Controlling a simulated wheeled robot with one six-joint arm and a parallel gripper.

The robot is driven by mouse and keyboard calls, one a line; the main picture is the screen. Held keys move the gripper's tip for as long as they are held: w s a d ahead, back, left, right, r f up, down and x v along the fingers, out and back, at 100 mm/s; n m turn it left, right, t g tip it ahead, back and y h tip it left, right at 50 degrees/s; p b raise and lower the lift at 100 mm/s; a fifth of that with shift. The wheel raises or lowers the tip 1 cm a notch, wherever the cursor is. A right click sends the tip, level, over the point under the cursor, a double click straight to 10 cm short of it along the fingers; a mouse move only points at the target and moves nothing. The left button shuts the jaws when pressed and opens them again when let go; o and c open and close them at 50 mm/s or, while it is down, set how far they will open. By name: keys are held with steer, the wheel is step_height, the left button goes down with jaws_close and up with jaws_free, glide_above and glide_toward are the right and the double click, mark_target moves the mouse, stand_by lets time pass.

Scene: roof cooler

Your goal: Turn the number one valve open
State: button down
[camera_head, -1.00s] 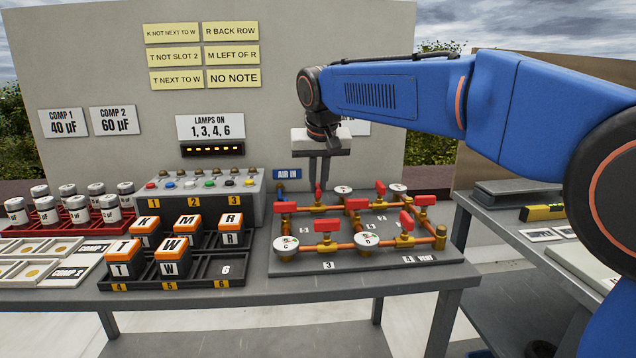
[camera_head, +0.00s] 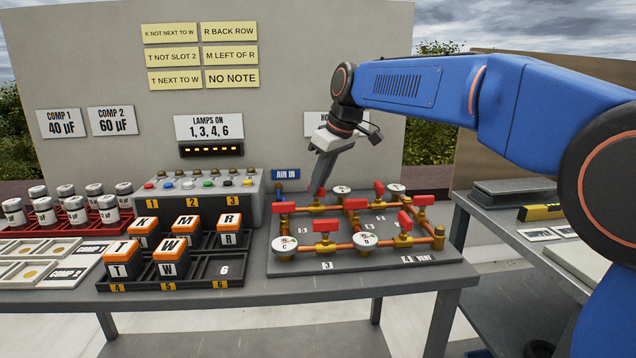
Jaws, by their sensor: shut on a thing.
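The valve board (camera_head: 290,266) on the bench carries copper pipes, brass valves with red handles and round white gauges. The back-left valve (camera_head: 317,209), near the blue AIR IN fitting (camera_head: 286,174), is the one at my gripper. My gripper (camera_head: 318,188) points down onto it, tilted with its fingertips toward the lower left, and is shut on its red handle. The fingers hide most of that handle, so its exact angle cannot be told.
Other red handles (camera_head: 325,225) stand close around on the same board. Lettered blocks in a black rack (camera_head: 200,280) and a button box (camera_head: 205,187) are to the left. A second table (camera_head: 515,220) stands at the right.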

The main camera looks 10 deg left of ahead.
steer(key=n+g, duration=0.1)
steer(key=n, duration=0.2)
steer(key=n+g, duration=0.1)
steer(key=n, duration=0.2)
steer(key=shift+w, duration=0.2)
stand_by(0.4)
steer(key=c, duration=1.8)
jaws_free()
steer(key=v, duration=1.7)
steer(key=shift+w+d, duration=0.3)
steer(key=shift+w, duration=0.1)
steer(key=shift+d+r, duration=0.1)
